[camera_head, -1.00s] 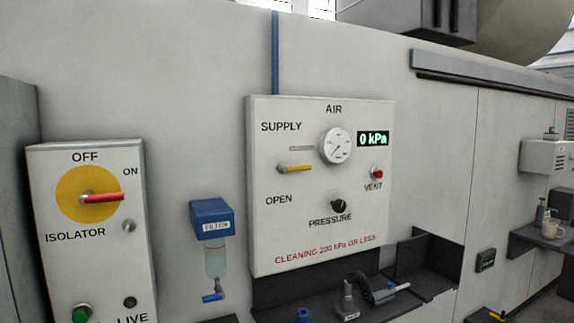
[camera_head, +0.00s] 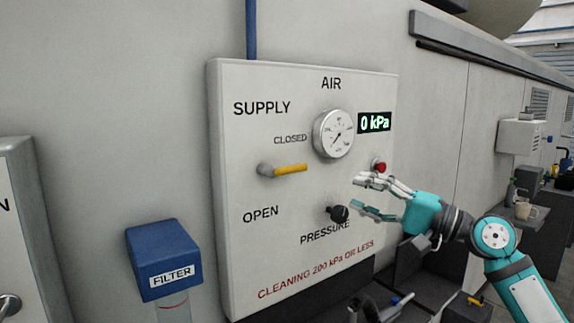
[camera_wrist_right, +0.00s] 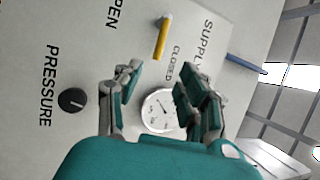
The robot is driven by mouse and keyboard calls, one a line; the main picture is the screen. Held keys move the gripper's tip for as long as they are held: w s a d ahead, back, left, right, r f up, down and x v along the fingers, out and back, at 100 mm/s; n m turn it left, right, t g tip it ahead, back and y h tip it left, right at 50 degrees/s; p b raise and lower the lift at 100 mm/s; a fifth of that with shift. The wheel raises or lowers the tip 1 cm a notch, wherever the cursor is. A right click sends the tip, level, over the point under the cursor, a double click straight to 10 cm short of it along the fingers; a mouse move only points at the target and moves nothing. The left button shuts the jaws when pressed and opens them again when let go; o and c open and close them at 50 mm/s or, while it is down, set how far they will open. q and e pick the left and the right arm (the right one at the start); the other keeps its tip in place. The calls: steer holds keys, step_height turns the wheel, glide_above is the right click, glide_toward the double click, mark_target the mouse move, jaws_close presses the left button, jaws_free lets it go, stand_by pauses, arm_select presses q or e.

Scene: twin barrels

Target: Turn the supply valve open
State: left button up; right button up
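The supply valve (camera_head: 290,169) is a yellow lever on a grey hub, on the white AIR panel (camera_head: 235,240). It lies about level, pointing right, near the word CLOSED. The gauge (camera_head: 334,134) is round and the display (camera_head: 374,123) reads 0 kPa. My right gripper (camera_head: 356,191) is open and empty, in front of the panel to the right of the lever, apart from it. In the right wrist view the yellow lever (camera_wrist_right: 163,37) is beyond the open fingers (camera_wrist_right: 155,92). My left gripper is not in view.
The black pressure knob (camera_head: 338,214) and red vent button (camera_head: 379,166) are close to my right fingers in the picture. A blue filter (camera_head: 165,255) stands left of the panel. A dark shelf with tools runs below.

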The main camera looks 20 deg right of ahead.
mark_target(297, 171)
steer(key=p+x, duration=0.6)
steer(key=x, duration=0.9)
steer(key=shift+s+r+p, duration=0.1)
steer(key=shift+r+p, duration=0.1)
steer(key=shift+p, duration=0.1)
steer(key=shift+w+a, duration=0.35)
steer(key=shift+w, duration=0.1)
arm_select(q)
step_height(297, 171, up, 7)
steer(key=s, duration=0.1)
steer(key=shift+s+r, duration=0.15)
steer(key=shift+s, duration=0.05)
arm_select(e)
steer(key=c, duration=0.8)
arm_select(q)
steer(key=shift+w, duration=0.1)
arm_select(e)
jaws_close()
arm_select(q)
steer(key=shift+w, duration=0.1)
arm_select(e)
steer(key=shift+f, duration=0.1)
